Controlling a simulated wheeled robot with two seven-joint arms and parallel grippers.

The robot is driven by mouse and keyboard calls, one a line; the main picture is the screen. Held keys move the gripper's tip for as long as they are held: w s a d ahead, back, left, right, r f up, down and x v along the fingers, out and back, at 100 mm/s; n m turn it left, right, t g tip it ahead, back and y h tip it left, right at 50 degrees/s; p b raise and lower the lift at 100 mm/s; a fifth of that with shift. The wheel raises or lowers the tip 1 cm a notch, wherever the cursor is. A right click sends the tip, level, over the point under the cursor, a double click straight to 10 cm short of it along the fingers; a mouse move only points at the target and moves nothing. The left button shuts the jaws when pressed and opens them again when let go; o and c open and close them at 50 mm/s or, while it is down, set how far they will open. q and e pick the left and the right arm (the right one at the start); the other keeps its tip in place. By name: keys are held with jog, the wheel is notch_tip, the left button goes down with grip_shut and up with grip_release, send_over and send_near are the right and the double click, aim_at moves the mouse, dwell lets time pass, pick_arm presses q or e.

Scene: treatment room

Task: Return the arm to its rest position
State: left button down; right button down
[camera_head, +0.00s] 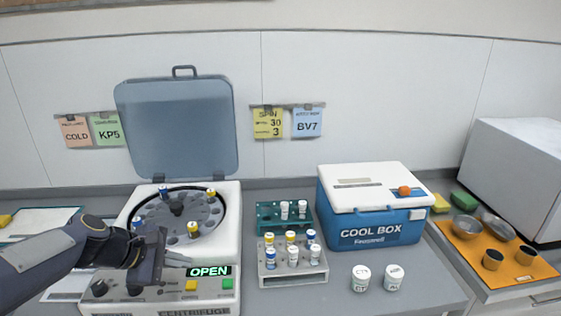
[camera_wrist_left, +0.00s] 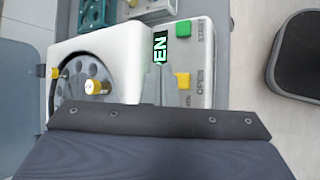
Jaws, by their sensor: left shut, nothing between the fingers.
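My left arm comes in from the left in the head view. Its gripper (camera_head: 178,260) is shut and empty, above the front left part of the centrifuge (camera_head: 226,262). The centrifuge lid (camera_head: 178,128) stands raised and its display (camera_head: 209,271) reads OPEN. The rotor (camera_head: 163,222) holds a few tubes with yellow or blue caps. In the left wrist view the shut fingers (camera_wrist_left: 158,84) point over the control panel, near the yellow button (camera_wrist_left: 183,81) and the green button (camera_wrist_left: 183,29). My right gripper is not in view.
A grey rack (camera_head: 292,279) with several capped tubes and a green rack (camera_head: 268,218) stand right of the centrifuge. A blue cool box (camera_head: 372,232), two white jars (camera_head: 376,277) and an orange tray (camera_head: 471,249) with bowls are further right. Papers (camera_head: 40,222) lie at the left.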

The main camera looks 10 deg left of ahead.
pick_arm(q)
jog(key=s+d+f+m, duration=0.1)
jog(key=s+d+m, duration=0.1)
jog(key=s+m, duration=0.3)
jog(key=s+d+f+m+y, duration=0.1)
jog(key=s+d+m, duration=0.2)
jog(key=s+m, duration=0.3)
jog(key=s+d+m+g+y, duration=0.1)
jog(key=s+d+m, duration=0.1)
jog(key=s+m, duration=0.3)
jog(key=s, duration=0.4)
jog(key=shift+s+d+f+m, duration=0.3)
jog(key=shift+d+f, duration=0.05)
jog(key=shift+f, duration=0.05)
dwell(1.4)
